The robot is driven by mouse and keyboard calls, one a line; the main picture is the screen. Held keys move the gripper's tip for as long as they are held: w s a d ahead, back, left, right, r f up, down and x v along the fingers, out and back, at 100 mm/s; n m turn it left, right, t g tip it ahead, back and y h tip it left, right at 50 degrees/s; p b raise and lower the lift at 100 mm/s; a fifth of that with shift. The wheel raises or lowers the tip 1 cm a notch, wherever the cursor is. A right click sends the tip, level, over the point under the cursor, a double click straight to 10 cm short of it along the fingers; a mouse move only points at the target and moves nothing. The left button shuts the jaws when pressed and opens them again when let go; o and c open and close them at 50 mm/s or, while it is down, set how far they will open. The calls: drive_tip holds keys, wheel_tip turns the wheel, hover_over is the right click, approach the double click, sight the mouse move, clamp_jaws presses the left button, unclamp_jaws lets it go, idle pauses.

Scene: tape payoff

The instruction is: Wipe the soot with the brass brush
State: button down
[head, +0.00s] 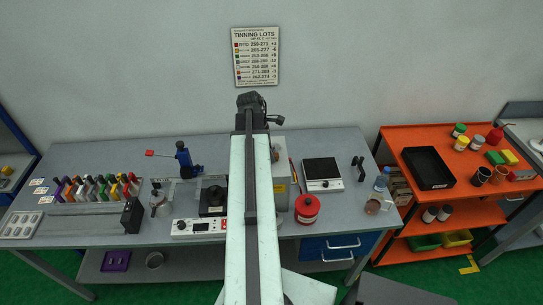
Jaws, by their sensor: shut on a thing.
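My own arm reaches up the middle of the head view and ends in a dark joint at the wall side of the bench. My gripper and whatever is in it do not show; they are hidden behind or below the arm. I cannot make out the brass brush anywhere. I cannot make out a soot patch either. A dark square unit (213,199) stands on the grey bench (95,157) just left of my arm, but I cannot tell whether soot lies on it.
Left of my arm are a white control box (200,227), a blue hand press (185,160) and a rack of coloured handles (95,188). Right are a red container (307,208), a scale-like plate (321,172) and a bottle (381,179). An orange cart (405,215) stands farther right.

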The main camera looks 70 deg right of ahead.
drive_tip(key=shift+w+d, duration=0.7)
drive_tip(key=shift+d, duration=0.8)
drive_tip(key=shift+w+d, duration=0.7)
drive_tip(key=shift+d, duration=0.75)
drive_tip(key=shift+w+d, duration=0.7)
drive_tip(key=shift+d, duration=0.8)
wheel_tip(320, 180, up, 6)
drive_tip(key=p, duration=0.6)
wheel_tip(320, 180, up, 3)
drive_tip(key=p, duration=0.3)
